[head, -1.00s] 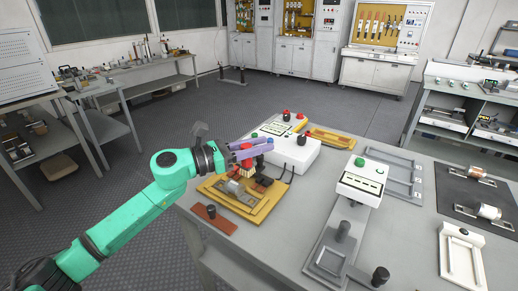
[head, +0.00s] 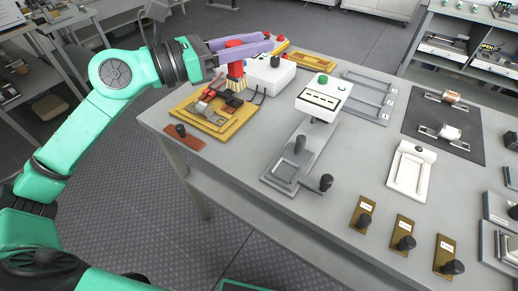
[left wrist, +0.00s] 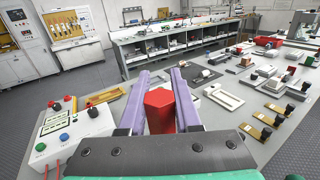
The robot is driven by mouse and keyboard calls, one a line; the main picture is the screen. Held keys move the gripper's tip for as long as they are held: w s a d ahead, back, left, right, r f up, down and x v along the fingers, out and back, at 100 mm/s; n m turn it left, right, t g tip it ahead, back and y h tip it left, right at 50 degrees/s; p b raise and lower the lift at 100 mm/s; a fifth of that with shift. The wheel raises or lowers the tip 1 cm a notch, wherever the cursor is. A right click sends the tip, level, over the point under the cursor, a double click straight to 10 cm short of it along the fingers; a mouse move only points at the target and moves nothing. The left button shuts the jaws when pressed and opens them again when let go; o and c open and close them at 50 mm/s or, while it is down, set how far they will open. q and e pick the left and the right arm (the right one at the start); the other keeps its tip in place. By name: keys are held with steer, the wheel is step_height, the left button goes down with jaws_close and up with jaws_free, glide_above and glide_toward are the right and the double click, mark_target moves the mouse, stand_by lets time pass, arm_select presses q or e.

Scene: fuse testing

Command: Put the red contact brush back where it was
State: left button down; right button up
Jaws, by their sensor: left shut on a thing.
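The red contact brush (head: 236,69) has a red block on top and tan bristles (head: 236,84) pointing down. My left gripper (head: 262,42), with purple fingers, is shut on its red block and holds it upright. In the head view it overlaps the right part of the yellow fixture (head: 213,124); whether the bristles touch anything I cannot tell. In the left wrist view the red block (left wrist: 159,108) sits between the two purple fingers. My right gripper is in neither view.
The yellow fixture carries metal parts and cables run from it to a white control box (head: 273,78). A red-brown plate (head: 184,137) with a black knob lies in front. A white tester (head: 324,97) stands right.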

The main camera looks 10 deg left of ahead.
arm_select(q)
steer(key=f+b, duration=0.1)
steer(key=f, duration=0.5)
steer(key=a+f+b, duration=0.1)
steer(key=f, duration=0.6)
steer(key=f+b, duration=0.1)
steer(key=f, duration=0.6)
steer(key=shift+a, duration=0.15)
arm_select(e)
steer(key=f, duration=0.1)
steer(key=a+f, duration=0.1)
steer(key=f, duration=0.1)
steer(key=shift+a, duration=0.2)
arm_select(q)
steer(key=shift+f, duration=0.1)
steer(key=shift+f, duration=0.15)
steer(key=c, duration=0.6)
jaws_free()
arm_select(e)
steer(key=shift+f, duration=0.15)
